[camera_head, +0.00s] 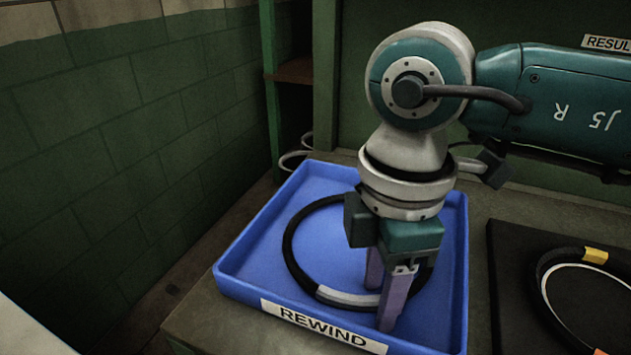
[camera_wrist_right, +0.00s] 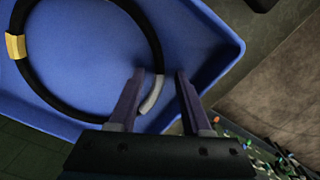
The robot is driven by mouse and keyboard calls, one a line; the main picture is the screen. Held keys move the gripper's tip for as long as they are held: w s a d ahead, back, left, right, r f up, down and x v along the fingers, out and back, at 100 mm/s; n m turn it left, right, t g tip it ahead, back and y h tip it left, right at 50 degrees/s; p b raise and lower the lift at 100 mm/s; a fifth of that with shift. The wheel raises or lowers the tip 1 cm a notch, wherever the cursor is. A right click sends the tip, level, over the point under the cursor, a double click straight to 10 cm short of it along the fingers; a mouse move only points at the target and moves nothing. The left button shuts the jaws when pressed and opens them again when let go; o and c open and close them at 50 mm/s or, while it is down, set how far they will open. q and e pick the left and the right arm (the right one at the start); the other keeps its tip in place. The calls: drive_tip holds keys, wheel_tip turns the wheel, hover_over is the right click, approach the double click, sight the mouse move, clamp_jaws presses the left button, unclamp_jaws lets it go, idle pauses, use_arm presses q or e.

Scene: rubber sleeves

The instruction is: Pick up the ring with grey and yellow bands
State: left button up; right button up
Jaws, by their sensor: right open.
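A black ring (camera_head: 289,245) with a grey band (camera_head: 347,297) lies in the blue tray (camera_head: 240,262). In the right wrist view the same ring (camera_wrist_right: 149,34) shows the grey band (camera_wrist_right: 152,96) and a yellow band (camera_wrist_right: 16,46); the yellow band is hidden in the head view. My right gripper (camera_head: 381,304) points down into the tray by the ring's right front part. In the right wrist view, my right gripper (camera_wrist_right: 159,73) is open, with a finger on each side of the ring near the grey band. My left gripper is out of view.
A green tiled wall (camera_head: 130,130) stands at the left.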

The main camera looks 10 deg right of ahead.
clamp_jaws()
idle(1.4)
